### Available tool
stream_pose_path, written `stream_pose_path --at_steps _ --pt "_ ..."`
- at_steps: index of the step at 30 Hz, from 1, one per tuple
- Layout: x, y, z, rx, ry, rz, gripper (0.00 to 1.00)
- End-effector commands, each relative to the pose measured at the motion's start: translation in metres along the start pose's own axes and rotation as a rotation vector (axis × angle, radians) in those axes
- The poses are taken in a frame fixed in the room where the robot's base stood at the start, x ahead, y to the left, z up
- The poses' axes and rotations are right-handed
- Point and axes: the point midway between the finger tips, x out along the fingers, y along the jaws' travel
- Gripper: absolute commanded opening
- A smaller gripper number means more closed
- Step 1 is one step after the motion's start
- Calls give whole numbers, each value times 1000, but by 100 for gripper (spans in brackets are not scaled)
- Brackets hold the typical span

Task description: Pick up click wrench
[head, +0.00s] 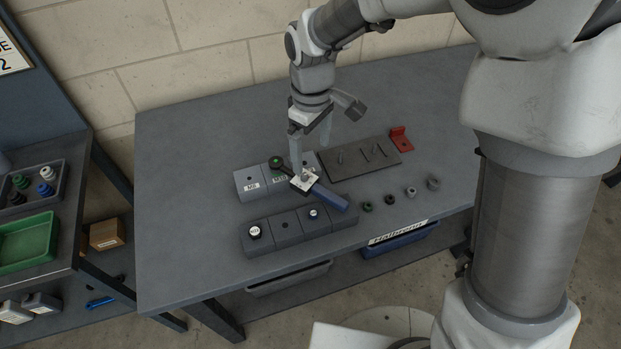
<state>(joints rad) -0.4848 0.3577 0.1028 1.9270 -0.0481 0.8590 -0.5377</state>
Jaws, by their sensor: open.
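The click wrench has a blue handle (330,198) and lies slantwise among the grey blocks on the table. A dark round end with a green centre (277,162) shows at its upper left and seems to belong to it. One finger reaches down in front of the wrench's middle, and the other is farther back to the right. I cannot tell whether a finger touches the wrench. Part of the wrench is hidden behind the near finger.
Grey labelled blocks (251,187) stand behind the wrench, and a grey block row (286,234) stands in front. A dark plate with pegs (350,165), a red bracket (401,140) and several small sockets (389,199) are to the right. The table's left part (185,220) is clear.

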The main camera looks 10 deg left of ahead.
Motion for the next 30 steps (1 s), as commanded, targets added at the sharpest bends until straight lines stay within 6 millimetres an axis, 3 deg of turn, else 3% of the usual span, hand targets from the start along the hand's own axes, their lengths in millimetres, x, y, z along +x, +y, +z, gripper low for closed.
stream_pose_path --at_steps 1,6,14,21,30 --pt "13 -1 1 0 -5 -3 100" --pt "41 0 0 1 -3 -2 100" --pt "58 -1 -2 0 -1 -1 100" --pt "93 -4 -6 1 -4 -2 100" --pt "103 -3 -7 1 0 1 100"
